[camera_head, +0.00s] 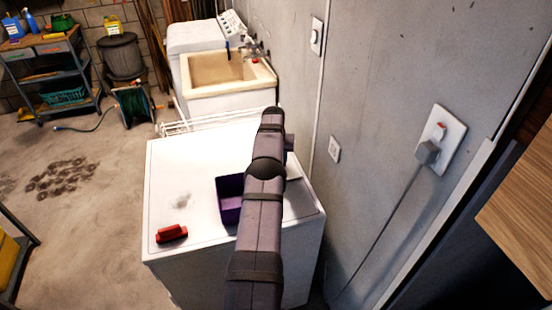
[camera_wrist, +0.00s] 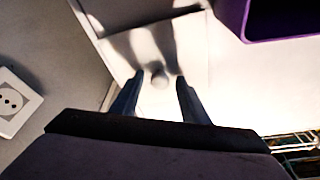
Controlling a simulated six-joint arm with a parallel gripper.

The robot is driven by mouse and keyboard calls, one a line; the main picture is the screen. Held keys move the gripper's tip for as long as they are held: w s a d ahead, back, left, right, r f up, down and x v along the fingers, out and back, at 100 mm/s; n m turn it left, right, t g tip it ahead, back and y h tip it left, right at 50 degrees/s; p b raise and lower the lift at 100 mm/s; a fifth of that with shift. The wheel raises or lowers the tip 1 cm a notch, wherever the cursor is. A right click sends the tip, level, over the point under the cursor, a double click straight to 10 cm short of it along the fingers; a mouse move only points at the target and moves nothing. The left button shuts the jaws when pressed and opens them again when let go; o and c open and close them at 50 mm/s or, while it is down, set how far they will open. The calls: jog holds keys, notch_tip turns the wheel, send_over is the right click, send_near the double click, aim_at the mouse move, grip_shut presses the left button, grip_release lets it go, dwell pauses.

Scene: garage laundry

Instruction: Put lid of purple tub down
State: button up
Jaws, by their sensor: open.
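The purple tub (camera_head: 229,202) stands open on the white appliance top, partly hidden behind my arm in the head view. Its wall also shows at the upper right of the wrist view (camera_wrist: 272,28). A pale, flat square panel with a small round knob, which looks like the lid (camera_wrist: 192,48), lies beside the tub in the wrist view. It appears to rest flat on the white top. My gripper (camera_wrist: 160,76) is open, its two fingers on either side of the knob with visible gaps. My arm hides most of the lid in the head view.
A red object (camera_head: 172,234) lies at the front left of the white appliance top (camera_head: 180,165). The grey wall (camera_head: 375,130) with outlets runs close along the right side. A white drying rack (camera_head: 205,121) and a sink (camera_head: 222,72) stand behind.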

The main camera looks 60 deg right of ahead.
jog(key=shift+r, duration=0.1)
jog(key=shift+r, duration=0.15)
jog(key=b+v, duration=0.3)
jog(key=v, duration=0.8)
jog(key=shift+a+r, duration=0.2)
jog(key=shift+r, duration=0.15)
